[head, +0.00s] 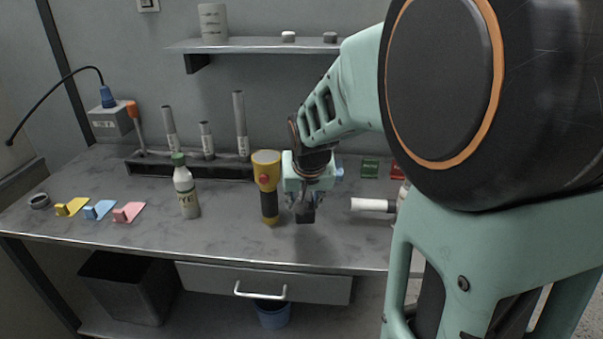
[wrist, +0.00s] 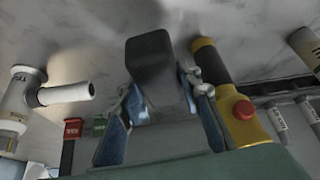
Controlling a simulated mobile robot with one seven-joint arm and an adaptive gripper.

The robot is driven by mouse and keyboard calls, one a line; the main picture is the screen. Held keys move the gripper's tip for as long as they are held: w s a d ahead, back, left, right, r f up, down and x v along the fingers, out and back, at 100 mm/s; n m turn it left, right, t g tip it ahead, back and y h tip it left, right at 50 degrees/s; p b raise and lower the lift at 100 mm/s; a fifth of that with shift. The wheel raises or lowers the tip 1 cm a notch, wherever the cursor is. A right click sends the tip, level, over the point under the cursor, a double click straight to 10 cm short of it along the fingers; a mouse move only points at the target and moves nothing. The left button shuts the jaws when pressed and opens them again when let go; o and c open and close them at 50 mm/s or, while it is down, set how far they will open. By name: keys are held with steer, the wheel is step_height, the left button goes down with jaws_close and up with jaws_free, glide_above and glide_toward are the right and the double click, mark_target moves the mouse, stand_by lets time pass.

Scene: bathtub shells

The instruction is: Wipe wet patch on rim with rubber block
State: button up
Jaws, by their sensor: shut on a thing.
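My gripper (head: 304,203) is shut on a dark rubber block (head: 306,215), over the grey worktop just right of a yellow-and-black flashlight. In the wrist view the same block stands out past my blue-sided fingers (wrist: 160,98), with one finger on each side of it. Its dark end face (wrist: 150,50) points away from my palm. The block is low over the worktop; I cannot tell whether it touches. I cannot make out a wet patch or a tub rim in either view.
The flashlight (head: 268,190) stands close left of my gripper, and a white bottle (head: 187,192) stands farther left. A white cylinder (head: 372,204) is to the right. A dark rack (head: 190,167) with tubes stands behind. The worktop (head: 240,243) is clear at the front.

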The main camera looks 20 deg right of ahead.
steer(key=s+a+n+y+p, duration=0.1)
steer(key=s+a+n+p, duration=0.1)
steer(key=s+a+p, duration=0.3)
step_height(320, 180, up, 7)
steer(key=s+a+p, duration=0.1)
steer(key=p, duration=0.9)
steer(key=shift+s+f+n, duration=0.15)
steer(key=shift+f+n, duration=0.05)
steer(key=shift+n, duration=0.1)
